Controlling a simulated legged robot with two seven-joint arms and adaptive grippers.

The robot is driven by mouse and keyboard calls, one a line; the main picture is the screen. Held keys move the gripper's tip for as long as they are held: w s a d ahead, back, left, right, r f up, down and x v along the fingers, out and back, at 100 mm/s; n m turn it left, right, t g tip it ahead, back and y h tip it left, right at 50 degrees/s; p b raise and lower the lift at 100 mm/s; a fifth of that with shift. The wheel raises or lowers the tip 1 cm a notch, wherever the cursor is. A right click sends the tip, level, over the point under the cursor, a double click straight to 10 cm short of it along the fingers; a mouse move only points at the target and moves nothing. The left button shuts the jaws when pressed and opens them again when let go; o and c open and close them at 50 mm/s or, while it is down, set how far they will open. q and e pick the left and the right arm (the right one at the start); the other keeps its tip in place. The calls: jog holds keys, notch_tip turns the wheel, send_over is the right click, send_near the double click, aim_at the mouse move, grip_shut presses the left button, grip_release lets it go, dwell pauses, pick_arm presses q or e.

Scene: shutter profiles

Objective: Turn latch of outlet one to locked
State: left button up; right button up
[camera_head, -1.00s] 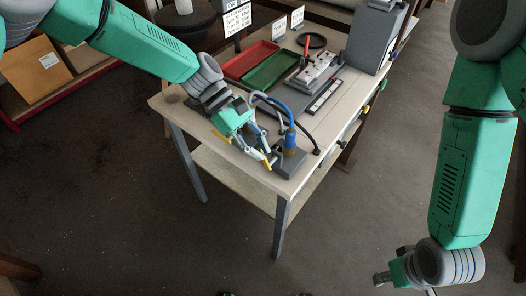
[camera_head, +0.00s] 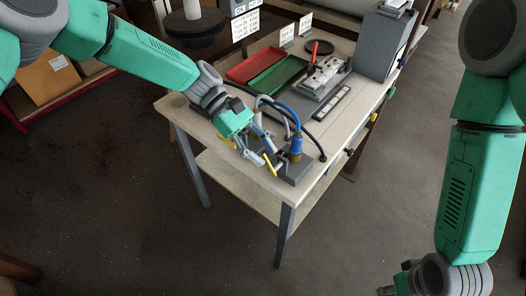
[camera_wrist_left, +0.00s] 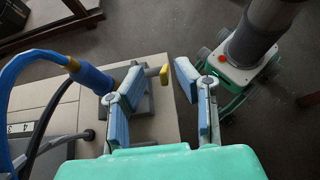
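A grey outlet block (camera_head: 297,170) sits at the near corner of the table, with a blue plug (camera_head: 296,147) standing upright in it. The plug also shows in the left wrist view (camera_wrist_left: 92,78). A yellow-tipped lever (camera_head: 271,165), which looks like the latch, is on the block's left side. Its yellow tip (camera_wrist_left: 163,75) appears between my left fingers in the wrist view, with gaps on both sides. My left gripper (camera_head: 262,153) is open beside the block, its fingers (camera_wrist_left: 160,90) apart. My right gripper (camera_head: 387,290) is mostly cut off at the bottom edge.
Blue and dark cables loop behind my left gripper. Red (camera_head: 250,65) and green (camera_head: 278,76) trays, a metal fixture (camera_head: 322,78) and a grey box (camera_head: 385,42) stand further back. The floor right of the table is clear.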

pick_arm(q)
jog(key=shift+a, duration=0.1)
jog(key=v, duration=1.2)
jog(key=shift+f, duration=0.15)
